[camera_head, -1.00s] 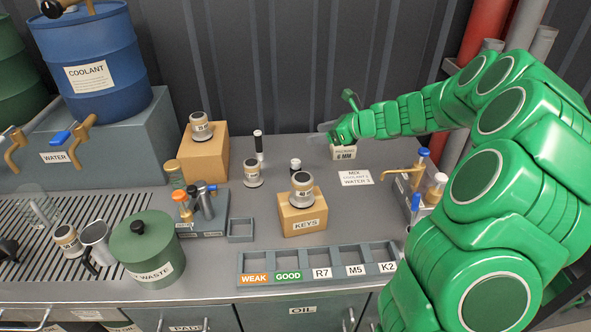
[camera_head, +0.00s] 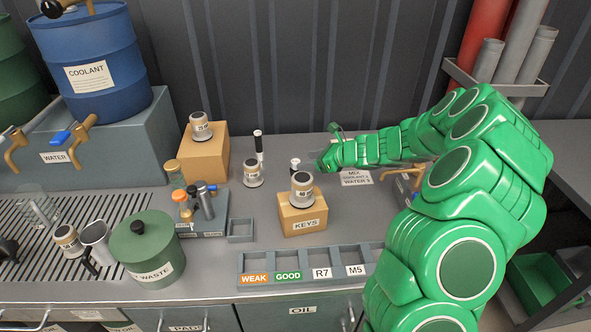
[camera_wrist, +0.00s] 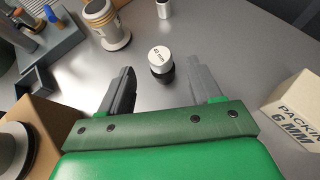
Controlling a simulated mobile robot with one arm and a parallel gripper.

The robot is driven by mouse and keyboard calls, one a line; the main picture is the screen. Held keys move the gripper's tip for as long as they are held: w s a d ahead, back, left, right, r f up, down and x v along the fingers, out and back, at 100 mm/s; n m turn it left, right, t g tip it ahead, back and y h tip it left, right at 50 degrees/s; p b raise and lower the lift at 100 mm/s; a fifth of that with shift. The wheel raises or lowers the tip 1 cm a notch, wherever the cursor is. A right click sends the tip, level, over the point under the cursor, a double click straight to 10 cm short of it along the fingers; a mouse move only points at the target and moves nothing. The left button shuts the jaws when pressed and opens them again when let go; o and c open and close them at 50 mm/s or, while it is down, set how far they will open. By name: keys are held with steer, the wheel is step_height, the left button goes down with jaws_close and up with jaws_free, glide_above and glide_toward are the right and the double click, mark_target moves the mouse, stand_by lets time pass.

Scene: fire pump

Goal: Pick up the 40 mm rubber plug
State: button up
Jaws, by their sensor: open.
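The rubber plug (camera_wrist: 160,60), a short black cylinder with a white top lettered in mm, stands upright in the wrist view; its number is hard to read. It lies ahead of and between the two fingertips. My gripper (camera_wrist: 160,76) is open and empty, its dark left finger and grey right finger spread either side of the plug. In the head view the plug (camera_head: 295,166) seems to be the small black-and-white piece behind the KEYS box, just left of my gripper (camera_head: 321,161). The fingers are hard to make out there.
The KEYS box (camera_head: 303,221) with a jar on top is close by; it also shows at left in the wrist view (camera_wrist: 45,108). A PACKING 6 MM box (camera_wrist: 297,108) is at right. A jar (camera_head: 253,172) and another black-and-white piece (camera_head: 258,145) stand farther left.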

mark_target(296, 162)
steer(key=shift+x, duration=2.3)
jaws_close()
steer(key=shift+r, duration=0.15)
